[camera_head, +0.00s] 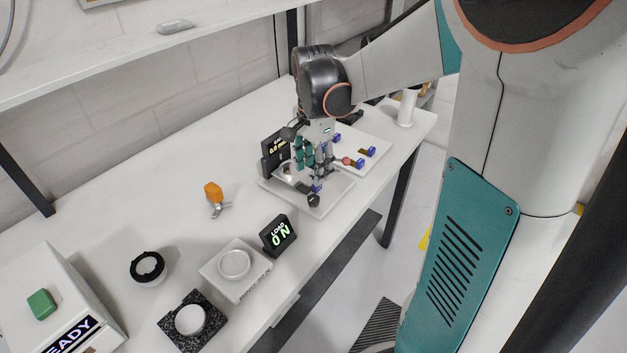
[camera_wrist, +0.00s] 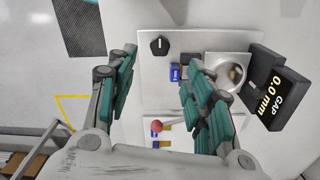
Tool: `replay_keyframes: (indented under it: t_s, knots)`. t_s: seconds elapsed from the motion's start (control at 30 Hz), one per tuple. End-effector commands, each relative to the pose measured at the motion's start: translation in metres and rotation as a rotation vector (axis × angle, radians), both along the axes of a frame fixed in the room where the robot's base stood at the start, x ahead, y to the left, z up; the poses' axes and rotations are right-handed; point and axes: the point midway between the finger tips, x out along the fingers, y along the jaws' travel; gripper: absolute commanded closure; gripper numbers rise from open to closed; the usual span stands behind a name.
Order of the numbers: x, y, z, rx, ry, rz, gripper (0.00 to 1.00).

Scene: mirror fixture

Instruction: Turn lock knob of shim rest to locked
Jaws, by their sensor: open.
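A black knob (camera_wrist: 159,45) with a pale pointer mark sits on a white fixture plate (camera_wrist: 150,95) in the wrist view. In the head view the knob (camera_head: 313,200) is at the plate's near corner. Which piece is the shim rest is not labelled. My gripper (camera_wrist: 162,65) is open and empty above the plate. The knob shows beyond the gap between its teal-padded fingers, apart from both. In the head view my gripper (camera_head: 315,160) hangs over the fixture, hiding part of it. A small blue block (camera_wrist: 175,72) lies near the knob.
A black gap display (camera_wrist: 272,92) reads 0.0 mm beside a round metal part (camera_wrist: 226,72). A LOAD ON display (camera_head: 279,236) and an orange-topped part (camera_head: 213,192) stand on the table.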

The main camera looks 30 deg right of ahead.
Motion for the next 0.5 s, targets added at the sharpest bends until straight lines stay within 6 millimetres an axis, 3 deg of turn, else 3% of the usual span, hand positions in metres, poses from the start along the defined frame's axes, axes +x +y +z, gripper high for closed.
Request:
replay_keyframes:
  t_s: [0.2,0.5]
  knots:
    - [0.000,0.000,0.021,0.000,0.000,0.000,0.53]
    - [0.000,0.000,0.023,0.000,0.000,0.000,0.53]
